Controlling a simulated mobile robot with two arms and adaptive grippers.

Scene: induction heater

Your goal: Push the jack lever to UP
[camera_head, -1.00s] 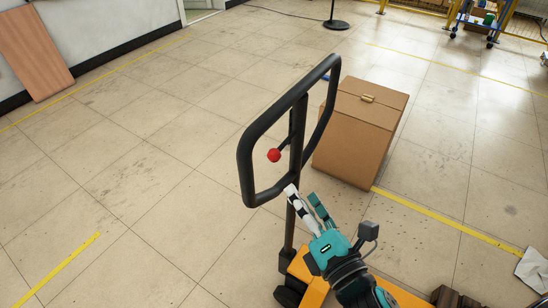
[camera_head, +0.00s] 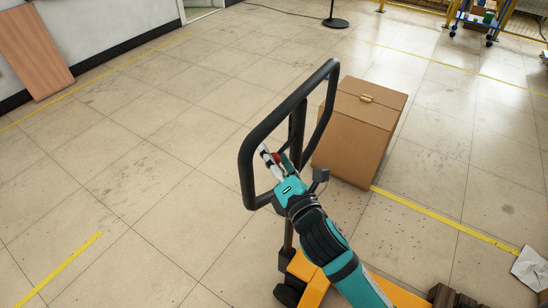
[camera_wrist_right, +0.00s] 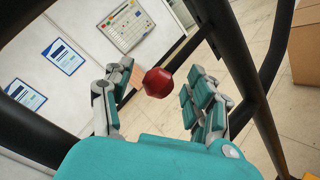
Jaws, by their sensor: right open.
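The jack lever ends in a red knob, which shows in the right wrist view (camera_wrist_right: 158,83) between my open fingers. In the head view the red knob (camera_head: 276,157) is partly hidden by my right gripper (camera_head: 272,158). The gripper is at the knob, inside the black loop handle (camera_head: 246,165) of the pallet jack. In the right wrist view my right gripper (camera_wrist_right: 160,105) has one finger on each side of the knob, with gaps visible. My left gripper is not in view.
The yellow jack body (camera_head: 310,282) stands below the handle. A cardboard box (camera_head: 358,135) stands behind and right of the handle. A crumpled white sheet (camera_head: 530,268) lies at the right. The floor at left is clear.

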